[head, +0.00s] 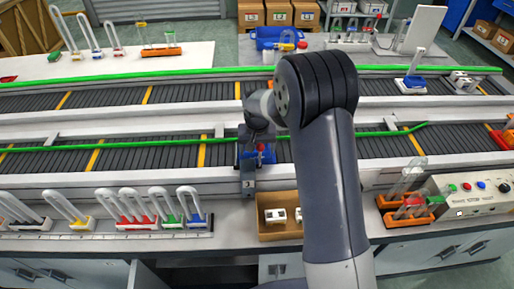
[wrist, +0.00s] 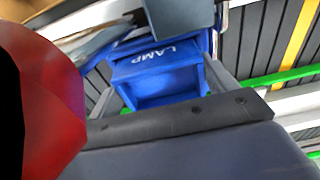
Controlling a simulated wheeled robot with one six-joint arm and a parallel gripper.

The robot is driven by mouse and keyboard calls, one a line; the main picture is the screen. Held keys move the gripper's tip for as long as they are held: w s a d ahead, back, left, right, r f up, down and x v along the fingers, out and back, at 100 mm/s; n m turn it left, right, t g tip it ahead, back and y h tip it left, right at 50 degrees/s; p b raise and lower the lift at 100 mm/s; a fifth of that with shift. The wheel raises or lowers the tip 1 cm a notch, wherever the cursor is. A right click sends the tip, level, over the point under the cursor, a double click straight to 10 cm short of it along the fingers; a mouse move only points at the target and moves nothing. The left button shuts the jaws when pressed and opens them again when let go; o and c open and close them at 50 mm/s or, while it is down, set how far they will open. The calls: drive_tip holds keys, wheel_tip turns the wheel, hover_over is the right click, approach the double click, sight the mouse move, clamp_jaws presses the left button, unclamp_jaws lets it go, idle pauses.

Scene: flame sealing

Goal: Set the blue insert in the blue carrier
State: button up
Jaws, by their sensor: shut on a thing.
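My gripper (head: 254,150) is low over the near conveyor lane, partly hidden by my arm. In the wrist view its grey fingers (wrist: 165,90) stand on both sides of a blue block marked LAMP, which I take to be the blue insert (wrist: 155,72). The gripper is shut on it. In the head view, blue parts (head: 267,154) show at the gripper. I cannot tell the insert from the carrier there, or whether they touch.
A rack (head: 150,235) of glass tubes with coloured ends stands at the front left. A brown box (head: 268,237) with white pieces stands below the gripper. Orange holders (head: 405,218) and a control box (head: 470,202) stand at right. Green lines run along the conveyors.

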drive_tip(key=o, duration=1.1)
drive_tip(key=shift+o, duration=0.2)
wheel_tip(320, 180, up, 11)
drive_tip(key=s+b, duration=0.1)
drive_tip(key=shift+s+f, duration=0.15)
wheel_tip(320, 180, up, 9)
drive_tip(key=p, duration=0.7)
idle(0.7)
